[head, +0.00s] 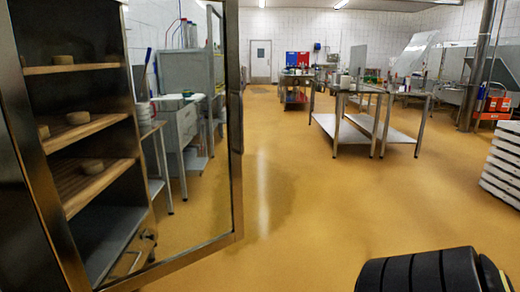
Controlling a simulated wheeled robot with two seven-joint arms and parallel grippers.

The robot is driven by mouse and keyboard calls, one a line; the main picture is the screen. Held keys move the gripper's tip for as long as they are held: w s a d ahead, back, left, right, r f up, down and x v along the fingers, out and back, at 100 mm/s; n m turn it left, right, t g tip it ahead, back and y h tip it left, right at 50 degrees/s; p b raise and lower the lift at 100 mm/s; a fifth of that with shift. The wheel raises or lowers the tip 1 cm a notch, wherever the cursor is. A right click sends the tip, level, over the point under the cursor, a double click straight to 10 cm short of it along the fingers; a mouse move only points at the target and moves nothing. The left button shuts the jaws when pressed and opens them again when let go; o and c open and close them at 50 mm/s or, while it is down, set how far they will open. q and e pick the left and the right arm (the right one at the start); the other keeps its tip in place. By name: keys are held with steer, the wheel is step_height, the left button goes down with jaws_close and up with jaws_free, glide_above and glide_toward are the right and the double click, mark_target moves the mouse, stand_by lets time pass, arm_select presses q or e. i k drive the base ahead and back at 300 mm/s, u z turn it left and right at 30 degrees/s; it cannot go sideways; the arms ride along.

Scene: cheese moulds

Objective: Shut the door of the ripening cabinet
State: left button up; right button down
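The ripening cabinet (30,130) stands at the left edge in the head view. It has a dark metal body and wooden shelves (90,130) that carry several small round cheeses (78,118). Its door (235,130) is a clear pane in a metal frame. The door stands open, swung out to the right of the shelves, and the room shows through its pane. The cabinet's left side is cut off by the picture. Neither of my grippers is in view; a black ribbed part at the bottom right looks like part of my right arm.
Yellow floor (300,200) is free to the right of the door. Steel tables (345,120) stand further back at centre right. A stack of white slabs (503,165) is at the right edge. A grey unit and a small table (155,130) show behind the door's pane.

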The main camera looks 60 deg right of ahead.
mark_target(14, 86)
steer(key=u, duration=1)
steer(key=k, duration=0.15)
steer(key=z, duration=2.15)
steer(key=i, duration=1.25)
steer(key=u, duration=0.25)
